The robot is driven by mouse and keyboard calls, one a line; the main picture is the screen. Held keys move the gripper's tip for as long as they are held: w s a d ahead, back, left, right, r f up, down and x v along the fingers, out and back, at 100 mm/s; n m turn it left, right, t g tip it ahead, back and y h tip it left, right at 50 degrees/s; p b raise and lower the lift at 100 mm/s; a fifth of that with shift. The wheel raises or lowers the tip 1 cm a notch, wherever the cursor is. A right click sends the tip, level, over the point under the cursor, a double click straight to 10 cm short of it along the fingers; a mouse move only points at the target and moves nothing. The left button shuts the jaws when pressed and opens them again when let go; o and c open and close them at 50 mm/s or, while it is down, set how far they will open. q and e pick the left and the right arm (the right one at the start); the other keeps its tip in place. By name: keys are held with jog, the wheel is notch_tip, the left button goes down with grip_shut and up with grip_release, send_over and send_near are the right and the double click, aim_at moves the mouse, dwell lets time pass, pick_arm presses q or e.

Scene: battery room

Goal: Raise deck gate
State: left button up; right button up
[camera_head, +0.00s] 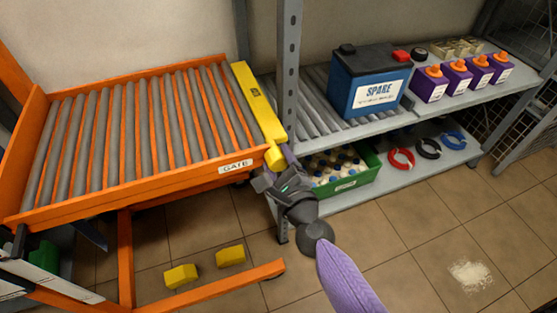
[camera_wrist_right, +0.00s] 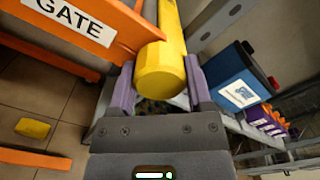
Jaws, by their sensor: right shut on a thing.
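The yellow deck gate (camera_head: 257,100) runs along the right end of the orange roller deck (camera_head: 125,196), beside the shelf post. Its rounded yellow end (camera_wrist_right: 161,70) fills the middle of the right wrist view. My right gripper (camera_head: 275,168) is at the near end of the gate, below the GATE label (camera_head: 235,166) side of the deck. In the right wrist view its purple fingers (camera_wrist_right: 158,88) stand on either side of the yellow end, shut on it. My left gripper is not in view.
A grey shelf (camera_head: 464,102) holds a blue SPARE battery (camera_head: 368,84) and several purple bottles. A green crate (camera_head: 350,185) is on the lower shelf, close to my right gripper. Yellow blocks (camera_head: 181,276) and white powder (camera_head: 470,275) lie on the tiled floor.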

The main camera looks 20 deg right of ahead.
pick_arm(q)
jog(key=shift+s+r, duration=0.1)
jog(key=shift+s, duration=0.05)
pick_arm(e)
jog(key=shift+n+p, duration=0.3)
jog(key=shift+n, duration=0.8)
jog(key=n+p, duration=0.1)
jog(key=n, duration=0.3)
jog(key=shift+r+n+p, duration=0.1)
jog(key=shift+n+p, duration=0.45)
jog(key=shift+n, duration=0.65)
jog(key=n+p, duration=0.2)
jog(key=n, duration=0.4)
jog(key=shift+n+p, duration=0.45)
jog(key=shift+n, duration=0.55)
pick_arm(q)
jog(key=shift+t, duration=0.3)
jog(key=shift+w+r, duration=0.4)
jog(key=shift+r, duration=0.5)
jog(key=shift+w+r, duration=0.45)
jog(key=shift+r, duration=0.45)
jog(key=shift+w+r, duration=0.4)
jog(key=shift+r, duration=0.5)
pick_arm(e)
jog(key=shift+n, duration=0.7)
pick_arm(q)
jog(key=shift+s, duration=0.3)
